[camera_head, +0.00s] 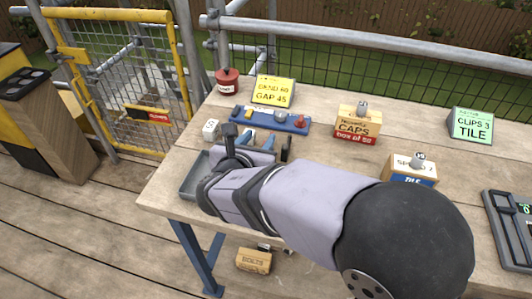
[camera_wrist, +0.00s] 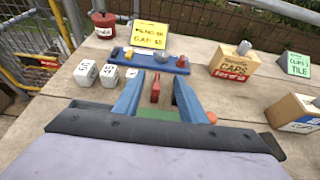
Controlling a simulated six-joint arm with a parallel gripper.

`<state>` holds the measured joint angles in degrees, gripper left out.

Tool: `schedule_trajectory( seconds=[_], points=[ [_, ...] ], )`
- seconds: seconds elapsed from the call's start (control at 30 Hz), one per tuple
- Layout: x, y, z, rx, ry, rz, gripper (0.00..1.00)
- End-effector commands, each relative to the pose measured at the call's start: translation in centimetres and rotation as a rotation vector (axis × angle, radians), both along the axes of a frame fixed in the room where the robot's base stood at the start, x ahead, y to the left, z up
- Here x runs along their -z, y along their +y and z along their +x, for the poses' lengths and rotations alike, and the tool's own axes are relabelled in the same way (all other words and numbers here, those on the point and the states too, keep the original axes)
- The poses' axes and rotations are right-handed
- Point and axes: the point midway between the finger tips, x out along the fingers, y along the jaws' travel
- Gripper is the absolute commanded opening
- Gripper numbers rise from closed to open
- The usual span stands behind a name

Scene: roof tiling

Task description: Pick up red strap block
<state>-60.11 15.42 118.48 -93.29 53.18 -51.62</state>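My gripper (camera_wrist: 158,98) is open, its two blue fingers apart and pointing at the far side of the bench. A small upright red piece (camera_wrist: 155,90) shows between the fingers in the wrist view, apart from both; it looks like the red strap block, though I cannot read any mark on it. A green surface shows below it. In the head view my gripper (camera_head: 259,141) is over the bench's near left part, and my arm hides the red piece. A second red piece, knob-shaped (camera_head: 299,121), stands at the right end of a blue rack (camera_head: 262,121).
White number cubes (camera_wrist: 108,75) stand left of my gripper. Beyond are a red pot (camera_head: 227,82) and a yellow sign (camera_head: 273,91). A caps box (camera_head: 357,123), tile box (camera_head: 412,170) and green sign (camera_head: 472,125) are to the right. A grey tray (camera_head: 190,178) is at the left edge.

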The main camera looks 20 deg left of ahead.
Motion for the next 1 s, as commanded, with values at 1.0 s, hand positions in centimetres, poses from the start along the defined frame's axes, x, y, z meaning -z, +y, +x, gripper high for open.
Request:
schedule_trajectory(
  seconds=[1.0],
  points=[
    [7.3, -0.1, 2.4, 0.008, 0.000, 0.008, 0.38]
  ],
)
